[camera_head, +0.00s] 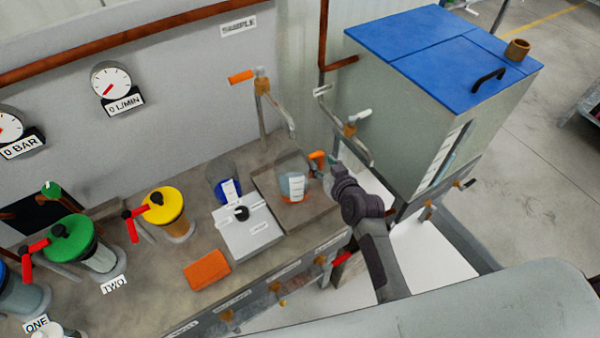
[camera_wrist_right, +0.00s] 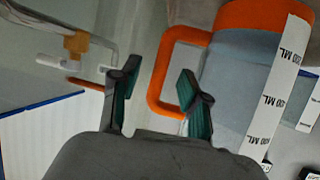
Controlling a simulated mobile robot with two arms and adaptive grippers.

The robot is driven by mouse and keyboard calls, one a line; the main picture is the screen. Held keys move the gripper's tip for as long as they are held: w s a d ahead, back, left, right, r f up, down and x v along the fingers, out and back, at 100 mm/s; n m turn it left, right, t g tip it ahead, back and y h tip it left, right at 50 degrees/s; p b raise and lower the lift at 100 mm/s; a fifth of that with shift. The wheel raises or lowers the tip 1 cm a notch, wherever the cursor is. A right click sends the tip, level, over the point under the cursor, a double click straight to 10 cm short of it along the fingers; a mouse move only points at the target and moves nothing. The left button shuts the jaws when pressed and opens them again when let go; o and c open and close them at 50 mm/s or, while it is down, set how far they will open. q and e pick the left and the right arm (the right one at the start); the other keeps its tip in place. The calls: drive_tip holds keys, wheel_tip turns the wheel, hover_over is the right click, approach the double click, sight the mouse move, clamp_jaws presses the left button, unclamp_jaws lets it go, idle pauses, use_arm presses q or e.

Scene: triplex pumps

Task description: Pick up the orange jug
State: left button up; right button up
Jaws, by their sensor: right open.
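The orange jug (camera_head: 291,168) is a clear measuring jug with an orange handle and a white label. It stands upright under the taps in the head view, its handle (camera_head: 316,158) on the right side. In the right wrist view the jug (camera_wrist_right: 234,78) fills the right part, with its white scale strip and orange handle (camera_wrist_right: 161,88). My right gripper (camera_head: 325,170) is open beside the handle. In the wrist view the handle shows between the two fingers (camera_wrist_right: 158,72); I cannot tell whether they touch it. My left gripper is not in view.
A blue jug (camera_head: 222,183) stands left of the orange jug, behind a white box with a black knob (camera_head: 241,213). Taps (camera_head: 288,122) hang close above. A blue-topped tank (camera_head: 405,120) stands right. An orange block (camera_head: 207,270) lies on the bench.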

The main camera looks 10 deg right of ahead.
drive_tip(key=shift+x, duration=1.2)
clamp_jaws()
